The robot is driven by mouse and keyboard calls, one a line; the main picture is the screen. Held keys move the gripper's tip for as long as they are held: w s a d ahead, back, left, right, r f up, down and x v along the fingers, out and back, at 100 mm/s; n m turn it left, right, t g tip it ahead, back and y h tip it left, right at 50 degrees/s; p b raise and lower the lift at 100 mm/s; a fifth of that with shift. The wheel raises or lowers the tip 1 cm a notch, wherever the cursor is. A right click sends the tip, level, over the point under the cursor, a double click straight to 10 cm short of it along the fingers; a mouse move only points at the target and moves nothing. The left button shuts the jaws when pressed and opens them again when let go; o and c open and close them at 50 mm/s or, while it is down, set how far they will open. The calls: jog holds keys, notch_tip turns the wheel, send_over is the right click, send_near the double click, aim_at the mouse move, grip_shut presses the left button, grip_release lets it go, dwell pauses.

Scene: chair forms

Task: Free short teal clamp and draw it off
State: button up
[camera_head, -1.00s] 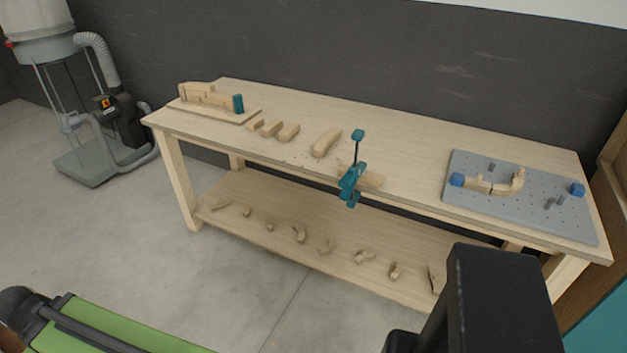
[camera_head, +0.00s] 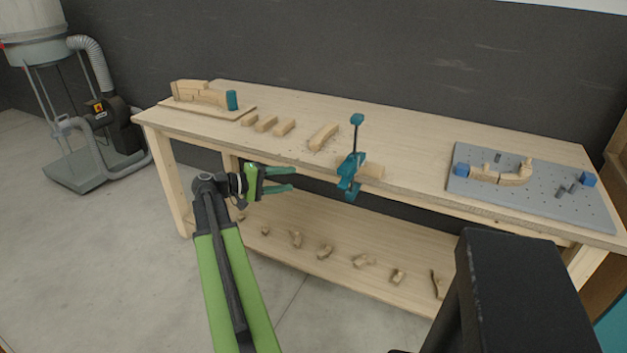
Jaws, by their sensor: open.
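The teal clamp (camera_head: 350,172) grips the front edge of the wooden workbench (camera_head: 411,150), its dark bar standing upright with a teal end on top. A pale wood piece (camera_head: 373,170) lies at its jaws on the bench top; whether the clamp presses on it I cannot tell. My gripper (camera_head: 292,179) is open and empty in front of the bench edge, left of the clamp and apart from it. Its two green fingers point right, toward the clamp. The clamp's lower jaw shows below the bench edge.
Several wood blocks (camera_head: 266,123) and a curved piece (camera_head: 323,136) lie on the bench. A wooden form with a teal cylinder (camera_head: 232,100) stands at the left end. A grey pegboard plate (camera_head: 540,197) with blue blocks lies at the right. The lower shelf (camera_head: 310,232) holds several wood pieces.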

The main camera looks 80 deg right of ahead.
aim_at(346, 160)
jog(key=s+d+r+g, duration=0.1)
jog(key=s+d, duration=0.2)
jog(key=s, duration=0.2)
jog(key=s+d+r+m+g, duration=0.1)
jog(key=s+d, duration=0.2)
jog(key=s, duration=0.3)
jog(key=s+d+r+g, duration=0.1)
jog(key=s+d, duration=0.2)
jog(key=s, duration=0.3)
jog(key=shift+d+b, duration=0.35)
jog(key=shift+b, duration=0.05)
jog(key=shift+c, duration=0.5)
jog(key=shift+w+d+r, duration=0.1)
jog(key=shift+d, duration=0.05)
grip_shut()
